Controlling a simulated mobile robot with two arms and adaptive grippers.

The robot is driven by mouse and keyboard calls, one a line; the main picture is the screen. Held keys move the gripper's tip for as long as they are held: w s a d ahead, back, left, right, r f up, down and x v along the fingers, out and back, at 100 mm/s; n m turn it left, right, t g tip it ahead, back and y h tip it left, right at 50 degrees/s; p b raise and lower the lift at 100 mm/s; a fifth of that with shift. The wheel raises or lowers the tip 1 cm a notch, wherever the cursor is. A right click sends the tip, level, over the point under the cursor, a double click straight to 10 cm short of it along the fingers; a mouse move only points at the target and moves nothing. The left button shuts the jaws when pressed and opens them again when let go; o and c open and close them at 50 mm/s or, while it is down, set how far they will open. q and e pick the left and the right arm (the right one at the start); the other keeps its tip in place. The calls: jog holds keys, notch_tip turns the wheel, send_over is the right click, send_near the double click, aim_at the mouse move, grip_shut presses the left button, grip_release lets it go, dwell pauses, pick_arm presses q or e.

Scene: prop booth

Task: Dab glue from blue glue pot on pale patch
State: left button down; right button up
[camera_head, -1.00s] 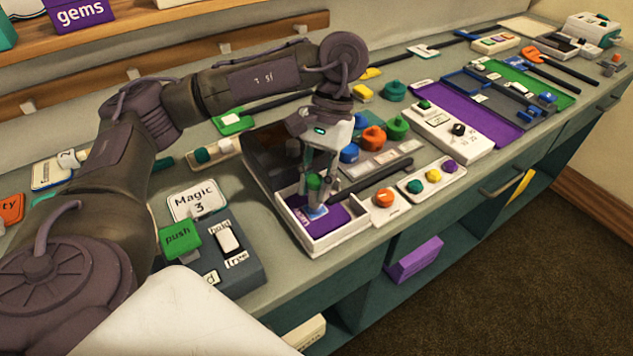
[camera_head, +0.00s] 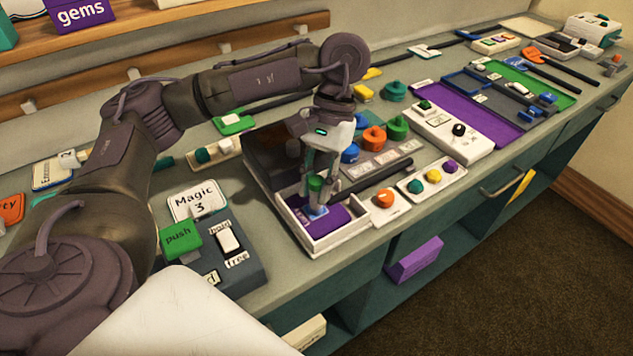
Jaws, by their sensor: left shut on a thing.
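My left gripper (camera_head: 324,199) points down over an open white box with a purple lining (camera_head: 338,240). It is shut on a small green-handled tool (camera_head: 316,185), probably a brush or dabber, held upright. The tool's blue lower end (camera_head: 318,208) is at or just above a small pale-blue area on the lining; I cannot tell if they touch. The blue glue pot (camera_head: 350,154) stands behind the gripper, beside an orange pot (camera_head: 374,138) and a green pot (camera_head: 397,128). The right gripper is out of view.
A dark rod (camera_head: 380,174) lies just right of the gripper. A panel with coloured buttons (camera_head: 432,177) stands further right. A grey switch box (camera_head: 225,265) is at the front left. The box's dark lid (camera_head: 275,155) stands open behind. The counter's front edge is close.

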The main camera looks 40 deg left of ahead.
pick_arm(q)
jog(key=shift+w+a, duration=0.1)
jog(key=shift+a, duration=0.05)
jog(key=shift+r, duration=0.15)
notch_tip(320, 180, up, 7)
jog(key=p, duration=0.6)
jog(key=shift+p, duration=0.3)
dwell(0.4)
